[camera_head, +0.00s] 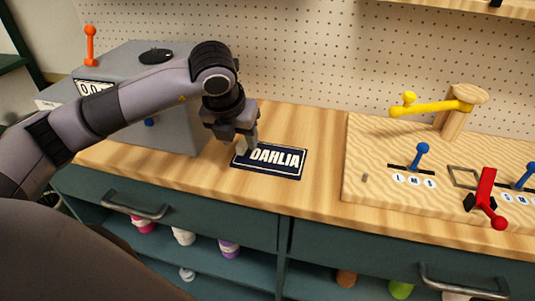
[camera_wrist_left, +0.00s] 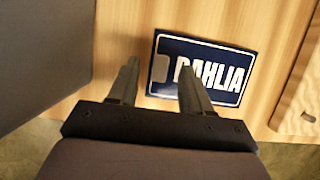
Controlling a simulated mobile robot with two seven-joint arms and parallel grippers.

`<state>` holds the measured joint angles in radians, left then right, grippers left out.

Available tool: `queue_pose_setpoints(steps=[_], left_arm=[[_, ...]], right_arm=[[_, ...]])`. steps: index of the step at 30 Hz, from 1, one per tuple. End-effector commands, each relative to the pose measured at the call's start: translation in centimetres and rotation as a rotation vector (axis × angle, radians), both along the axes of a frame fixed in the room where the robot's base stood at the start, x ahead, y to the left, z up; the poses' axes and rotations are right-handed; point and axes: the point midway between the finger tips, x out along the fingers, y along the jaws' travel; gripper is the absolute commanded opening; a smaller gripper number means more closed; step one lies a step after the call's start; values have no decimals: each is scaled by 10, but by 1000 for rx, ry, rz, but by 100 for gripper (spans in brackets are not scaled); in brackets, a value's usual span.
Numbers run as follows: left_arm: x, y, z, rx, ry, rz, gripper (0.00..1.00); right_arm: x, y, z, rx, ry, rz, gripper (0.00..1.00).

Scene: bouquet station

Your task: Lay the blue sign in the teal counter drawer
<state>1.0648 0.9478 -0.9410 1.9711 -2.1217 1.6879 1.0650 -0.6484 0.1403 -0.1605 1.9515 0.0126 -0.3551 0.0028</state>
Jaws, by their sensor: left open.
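The blue sign (camera_head: 275,163), lettered DAHLIA in white with a pale border, lies flat on the wooden counter (camera_head: 318,130). My left gripper (camera_head: 246,146) is open over the sign's left end. In the left wrist view, the open fingers (camera_wrist_left: 155,85) point toward the left edge of the sign (camera_wrist_left: 222,72), one finger overlapping it; I cannot tell whether they touch it. Two teal drawer fronts with metal handles show below the counter, the left drawer (camera_head: 215,222) and the right drawer (camera_head: 370,262); both look shut. My right gripper is not in view.
A grey box (camera_head: 178,132) with an orange lever (camera_head: 90,45) stands left of the sign. A raised wooden board (camera_head: 385,200) with yellow, blue and red levers is at the right. Open shelves below hold several coloured items. A pegboard (camera_head: 290,55) stands behind.

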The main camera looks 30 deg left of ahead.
Motion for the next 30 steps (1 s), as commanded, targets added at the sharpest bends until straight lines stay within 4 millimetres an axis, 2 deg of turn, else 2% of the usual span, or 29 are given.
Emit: queue_pose_setpoints(steps=[3,10,11,12,15,25,30], left_arm=[[4,1,-10,0,1,0,49],[4,1,-11,-1,0,-1,49],[4,1,-11,-1,0,-1,42],[4,1,-11,-1,0,-2,29],[4,1,-11,-1,0,-2,0],[5,0,-10,-2,-2,-2,0],[5,0,0,-2,-4,-1,0]], right_arm=[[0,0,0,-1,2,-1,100],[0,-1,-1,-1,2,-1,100],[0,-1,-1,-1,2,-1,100],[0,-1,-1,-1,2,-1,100],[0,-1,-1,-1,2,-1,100],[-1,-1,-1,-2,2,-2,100],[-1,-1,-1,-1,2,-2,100]])
